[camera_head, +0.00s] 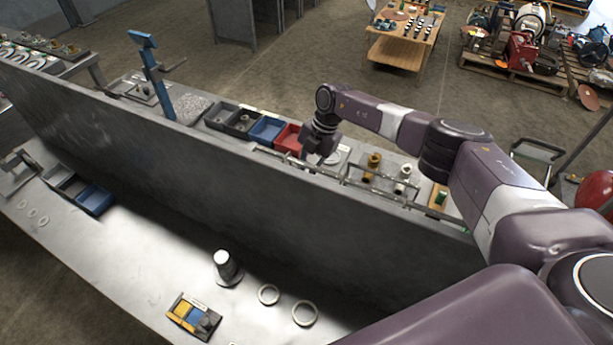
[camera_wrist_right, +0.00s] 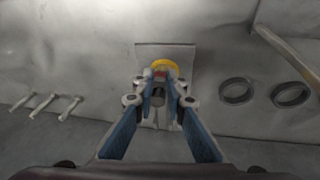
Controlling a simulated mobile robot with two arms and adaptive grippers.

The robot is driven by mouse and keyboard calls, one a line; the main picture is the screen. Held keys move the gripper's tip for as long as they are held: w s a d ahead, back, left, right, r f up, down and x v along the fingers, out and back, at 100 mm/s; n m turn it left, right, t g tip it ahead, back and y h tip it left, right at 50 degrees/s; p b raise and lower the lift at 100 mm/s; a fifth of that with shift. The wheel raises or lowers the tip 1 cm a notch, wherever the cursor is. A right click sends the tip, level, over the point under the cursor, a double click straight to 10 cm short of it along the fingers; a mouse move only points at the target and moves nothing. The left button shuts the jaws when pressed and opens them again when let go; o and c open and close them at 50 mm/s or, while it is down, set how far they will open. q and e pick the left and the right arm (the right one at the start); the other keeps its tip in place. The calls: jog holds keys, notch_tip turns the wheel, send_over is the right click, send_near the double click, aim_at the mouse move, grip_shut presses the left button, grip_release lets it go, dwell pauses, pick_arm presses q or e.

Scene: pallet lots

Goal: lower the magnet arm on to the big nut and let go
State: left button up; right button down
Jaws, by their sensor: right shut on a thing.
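My right gripper (camera_head: 314,158) reaches over the grey partition, down to the far bench. In the right wrist view its blue-padded fingers (camera_wrist_right: 158,98) are shut on a small part I take to be the magnet arm; little of it shows between the fingertips. A yellow round piece (camera_wrist_right: 163,65) with a red patch shows just beyond the fingertips, in front of a pale square plate (camera_wrist_right: 180,53). I cannot tell whether it belongs to the magnet arm. I cannot make out the big nut; the gripper may hide it. My left gripper is not in view.
Two dark rings (camera_wrist_right: 238,90) lie right of the fingers, and several bolts (camera_wrist_right: 45,105) lie left. A slanted bar (camera_wrist_right: 285,52) is at upper right. Blue (camera_head: 267,130) and red (camera_head: 288,139) bins stand beside my gripper. The partition (camera_head: 190,165) runs below my arm.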

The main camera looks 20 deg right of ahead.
jog(key=shift+s+a+f, duration=0.1)
jog(key=shift+s+f, duration=0.3)
jog(key=shift+f, duration=0.15)
jog(key=c, duration=1.8)
grip_release()
jog(key=shift+a, duration=0.1)
jog(key=shift+c, duration=0.2)
jog(key=shift+w+a+f, duration=0.1)
jog(key=shift+w, duration=0.1)
jog(key=shift+w+d+r, duration=0.15)
jog(key=shift+d+r, duration=0.05)
jog(key=shift+r, duration=0.45)
jog(key=v, duration=1.1)
jog(key=shift+d, duration=0.15)
